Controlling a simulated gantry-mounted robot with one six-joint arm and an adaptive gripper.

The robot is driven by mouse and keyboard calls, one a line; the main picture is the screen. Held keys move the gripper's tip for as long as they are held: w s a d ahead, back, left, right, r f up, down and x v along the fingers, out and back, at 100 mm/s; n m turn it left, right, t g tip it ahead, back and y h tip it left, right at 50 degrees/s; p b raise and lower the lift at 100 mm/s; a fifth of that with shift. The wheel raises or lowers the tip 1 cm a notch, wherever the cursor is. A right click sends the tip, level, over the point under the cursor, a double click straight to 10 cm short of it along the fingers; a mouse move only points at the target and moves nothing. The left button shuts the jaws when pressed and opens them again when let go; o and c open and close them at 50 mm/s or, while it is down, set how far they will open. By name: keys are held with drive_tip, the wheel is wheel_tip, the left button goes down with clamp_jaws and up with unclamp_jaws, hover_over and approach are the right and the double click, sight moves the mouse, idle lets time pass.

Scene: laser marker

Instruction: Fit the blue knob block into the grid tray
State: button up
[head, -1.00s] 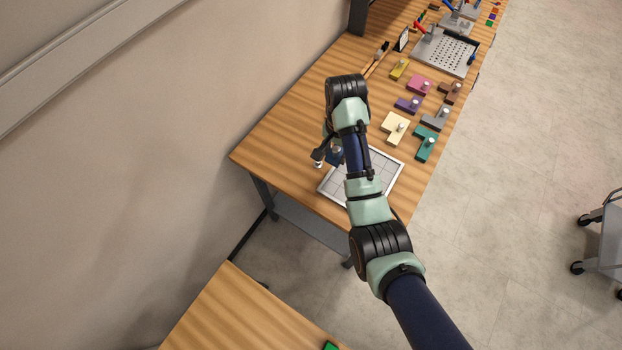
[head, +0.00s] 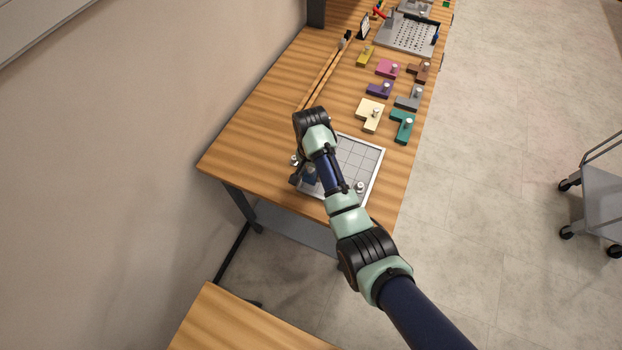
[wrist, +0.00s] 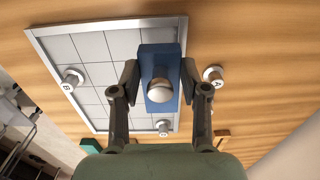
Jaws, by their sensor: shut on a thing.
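The blue knob block (wrist: 157,102) is a narrow blue bar with a round silver knob. My gripper (wrist: 159,78) is shut on it, with one dark finger on each side. In the wrist view the block overlaps the right part of the grid tray (wrist: 85,53), a light grid with a silver rim. The gap beneath it cannot be judged. In the head view the blue block (head: 310,174) is at the tray's left side, partly hidden by my arm. The tray (head: 361,158) lies on the table, its right part bare, the rest partly covered by my arm.
Silver posts lettered A (wrist: 214,75), B (wrist: 70,80) and C (wrist: 163,127) stand around the tray. Several knob blocks, including cream (head: 368,112) and teal (head: 403,128), lie behind the tray. A perforated grey plate (head: 408,38) is farther back. Table is clear left of the tray.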

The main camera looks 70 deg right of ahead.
sight(311, 175)
wheel_tip(311, 175, down, 4)
drive_tip(key=shift+f+b, duration=0.1)
drive_tip(key=shift+b, duration=0.35)
drive_tip(key=shift+f, duration=0.1)
drive_tip(key=o, duration=1.1)
drive_tip(key=shift+o, duration=0.2)
wheel_tip(311, 175, up, 12)
drive_tip(key=shift+r+p, duration=0.1)
drive_tip(key=shift+p, duration=1)
